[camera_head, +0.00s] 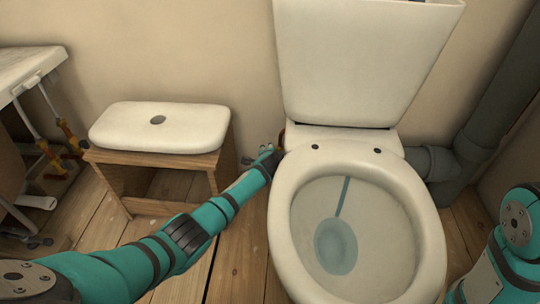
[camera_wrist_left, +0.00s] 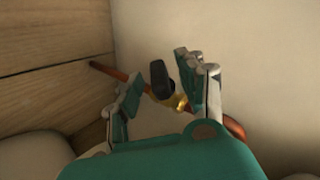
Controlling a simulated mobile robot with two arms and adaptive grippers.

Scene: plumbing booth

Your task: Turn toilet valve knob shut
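The toilet (camera_head: 365,60) stands against the wall in the head view, with its bowl open and water inside. My left gripper (camera_head: 268,152) reaches low beside the toilet's left side, near the wall. In the left wrist view, the dark valve knob (camera_wrist_left: 160,72) sits on a brass valve body (camera_wrist_left: 177,101) along a copper pipe (camera_wrist_left: 112,73). My left gripper's fingers (camera_wrist_left: 160,88) are spread apart, with the knob showing between them. I cannot tell whether either finger touches it. The knob is hidden in the head view. My right gripper is out of view.
A wooden stool (camera_head: 170,207) with a white top (camera_head: 158,127) stands left of the toilet, close to my left forearm. Grey pipes (camera_head: 437,162) run along the wall on the right. A sink cabinet with orange-handled valves (camera_head: 70,137) is at far left.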

